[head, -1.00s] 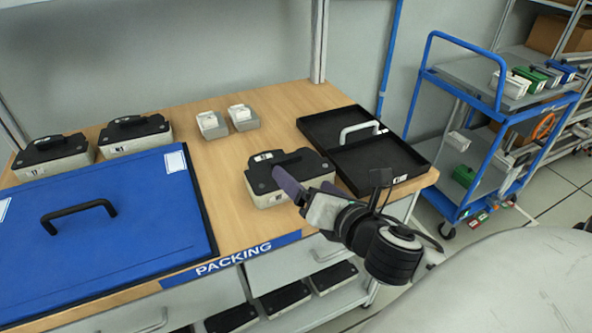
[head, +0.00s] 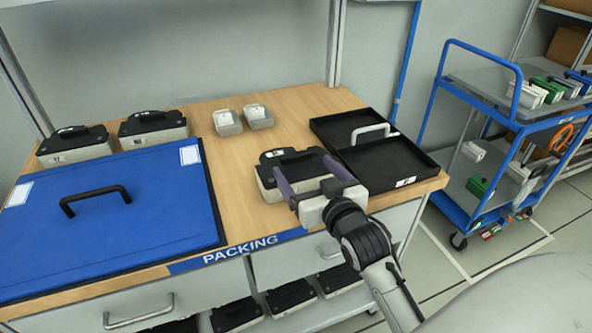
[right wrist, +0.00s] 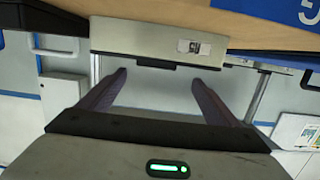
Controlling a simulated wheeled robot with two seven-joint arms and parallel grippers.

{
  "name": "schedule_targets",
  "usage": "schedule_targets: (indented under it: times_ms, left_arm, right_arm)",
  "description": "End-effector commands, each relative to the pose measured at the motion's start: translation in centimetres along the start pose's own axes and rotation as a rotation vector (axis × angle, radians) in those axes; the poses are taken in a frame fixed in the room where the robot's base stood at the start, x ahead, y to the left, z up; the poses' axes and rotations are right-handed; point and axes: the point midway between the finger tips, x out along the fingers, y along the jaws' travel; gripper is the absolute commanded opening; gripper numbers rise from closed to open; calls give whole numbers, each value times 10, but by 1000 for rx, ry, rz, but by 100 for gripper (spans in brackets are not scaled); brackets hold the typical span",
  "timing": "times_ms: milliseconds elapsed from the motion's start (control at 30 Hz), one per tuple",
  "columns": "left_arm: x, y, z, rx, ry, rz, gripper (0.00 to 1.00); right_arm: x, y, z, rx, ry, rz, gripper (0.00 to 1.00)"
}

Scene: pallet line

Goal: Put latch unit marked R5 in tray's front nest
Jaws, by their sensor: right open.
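A latch unit with a black top and pale body (head: 268,190) stands on the bench, left of the black two-nest tray (head: 404,182). Its label also shows in the right wrist view (right wrist: 208,47), but I cannot read it. My right gripper (head: 305,170) is open, its fingers pointing at the unit's front and right part and hiding some of it. In the right wrist view, the spread fingers (right wrist: 159,78) have nothing between them, and the unit lies beyond the tips. The tray's front nest looks empty. My left gripper is not in view.
Two similar units (head: 73,148) (head: 153,130) stand behind a blue lid with a black handle (head: 110,215). The tray has a raised grey handle (head: 370,130). A blue cart (head: 455,185) stands right of the bench.

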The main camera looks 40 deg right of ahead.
Motion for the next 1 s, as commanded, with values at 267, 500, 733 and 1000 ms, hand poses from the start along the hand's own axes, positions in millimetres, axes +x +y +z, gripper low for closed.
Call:
schedule_targets:
  times_ms: [267, 500, 733, 1000]
  left_arm:
    - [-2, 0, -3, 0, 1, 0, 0]
    - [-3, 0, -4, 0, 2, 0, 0]
    - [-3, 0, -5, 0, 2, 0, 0]
    - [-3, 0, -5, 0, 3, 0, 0]
  right_arm:
    - [26, 4, 1, -3, 0, 0, 84]
    - [58, 8, 4, -3, 1, 0, 84]
    - [63, 8, 4, -4, 0, 0, 84]
    - [63, 8, 5, -4, -1, 0, 51]
